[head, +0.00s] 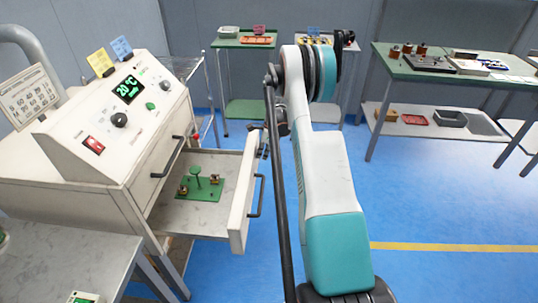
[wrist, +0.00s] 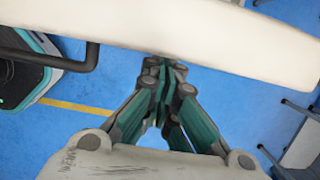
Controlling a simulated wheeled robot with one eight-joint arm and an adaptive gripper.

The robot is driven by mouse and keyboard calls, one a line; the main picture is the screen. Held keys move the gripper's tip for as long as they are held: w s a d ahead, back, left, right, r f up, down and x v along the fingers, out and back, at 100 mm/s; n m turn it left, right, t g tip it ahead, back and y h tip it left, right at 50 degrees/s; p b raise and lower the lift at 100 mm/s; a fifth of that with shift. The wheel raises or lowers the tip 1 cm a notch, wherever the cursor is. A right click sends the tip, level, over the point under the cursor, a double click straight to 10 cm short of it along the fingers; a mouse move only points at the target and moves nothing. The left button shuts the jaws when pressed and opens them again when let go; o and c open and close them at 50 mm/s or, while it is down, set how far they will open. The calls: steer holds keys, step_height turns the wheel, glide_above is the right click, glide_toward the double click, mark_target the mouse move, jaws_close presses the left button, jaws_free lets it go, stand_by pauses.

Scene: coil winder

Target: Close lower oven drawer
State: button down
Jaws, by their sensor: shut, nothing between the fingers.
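The oven's lower drawer stands pulled out in the head view, its cream front panel (head: 243,198) facing right with a dark bar handle (head: 258,196). Inside lies a green plate (head: 200,190) with a green post and small copper-coloured parts. The oven body (head: 110,135) is to its left. In the wrist view the drawer's front (wrist: 200,40) crosses the top as a cream band, with the handle (wrist: 80,62) at left. My gripper (wrist: 165,66) is shut and empty, its tips at the edge of the band. I cannot tell whether they touch it.
The oven's upper front (head: 160,155), with its own handle, is closed. A grey table (head: 60,265) stands at the lower left. A green-topped bench (head: 430,70) and trolleys (head: 240,42) stand at the back. Blue floor is clear right of my arm.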

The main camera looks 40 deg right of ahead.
steer(key=w+a, duration=1.7)
steer(key=w, duration=0.2)
steer(key=shift+w, duration=0.4)
steer(key=shift+d, duration=0.1)
